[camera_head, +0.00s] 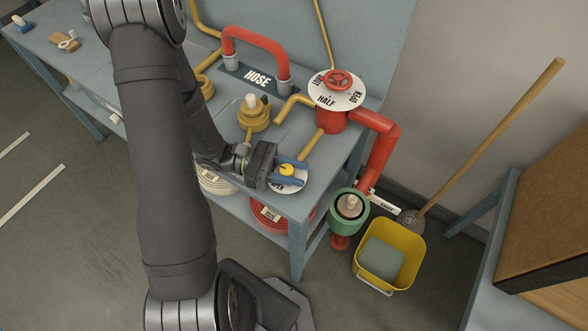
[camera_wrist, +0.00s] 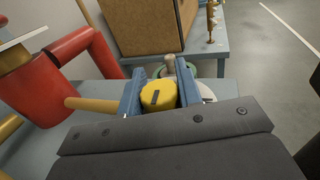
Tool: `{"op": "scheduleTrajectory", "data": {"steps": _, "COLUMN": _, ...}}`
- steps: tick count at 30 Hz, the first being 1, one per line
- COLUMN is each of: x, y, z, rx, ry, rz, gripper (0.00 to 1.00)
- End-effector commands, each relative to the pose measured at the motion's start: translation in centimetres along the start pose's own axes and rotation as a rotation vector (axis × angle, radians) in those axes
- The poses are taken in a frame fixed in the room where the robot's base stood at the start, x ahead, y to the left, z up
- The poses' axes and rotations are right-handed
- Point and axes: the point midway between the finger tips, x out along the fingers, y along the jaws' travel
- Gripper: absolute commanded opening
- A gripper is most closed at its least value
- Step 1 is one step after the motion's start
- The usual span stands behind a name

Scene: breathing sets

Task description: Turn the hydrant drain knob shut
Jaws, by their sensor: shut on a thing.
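The drain knob is a small yellow round knob (camera_head: 287,169) with a dark mark on its top. It stands over a white dial plate (camera_head: 289,186) near the table's front right corner; part of the word "OPEN" shows on the plate. My gripper (camera_head: 290,171) has its blue fingers on both sides of the knob, shut on it. In the wrist view the yellow knob (camera_wrist: 158,96) sits between the two blue fingers (camera_wrist: 160,92), its dark mark running along its top. The rest of the dial's markings are hidden by my gripper.
A red valve wheel (camera_head: 339,80) on a white dial and red pipe (camera_head: 382,150) stand behind to the right. A brass fitting (camera_head: 254,113) is behind my gripper. A green-rimmed outlet (camera_head: 349,206) and yellow bucket (camera_head: 390,255) are right of the table.

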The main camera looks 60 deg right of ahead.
Motion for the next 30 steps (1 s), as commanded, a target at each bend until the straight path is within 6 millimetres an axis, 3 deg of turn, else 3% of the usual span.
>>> {"op": "scheduleTrajectory", "data": {"steps": 12, "x": 0.0, "y": 0.0, "z": 0.0, "rx": 0.0, "ry": -0.001, "rz": -0.009, "gripper": 0.09}}
{"op": "scheduleTrajectory", "data": {"steps": 13, "x": 0.0, "y": 0.0, "z": 0.0, "rx": 0.0, "ry": -0.001, "rz": -0.009, "gripper": 0.34}}
{"op": "scheduleTrajectory", "data": {"steps": 16, "x": 0.0, "y": 0.0, "z": 0.0, "rx": 0.0, "ry": -0.001, "rz": -0.009, "gripper": 0.54}}
{"op": "scheduleTrajectory", "data": {"steps": 30, "x": 0.0, "y": 0.0, "z": 1.0, "rx": 0.002, "ry": 0.0, "rz": -0.008, "gripper": 0.54}}
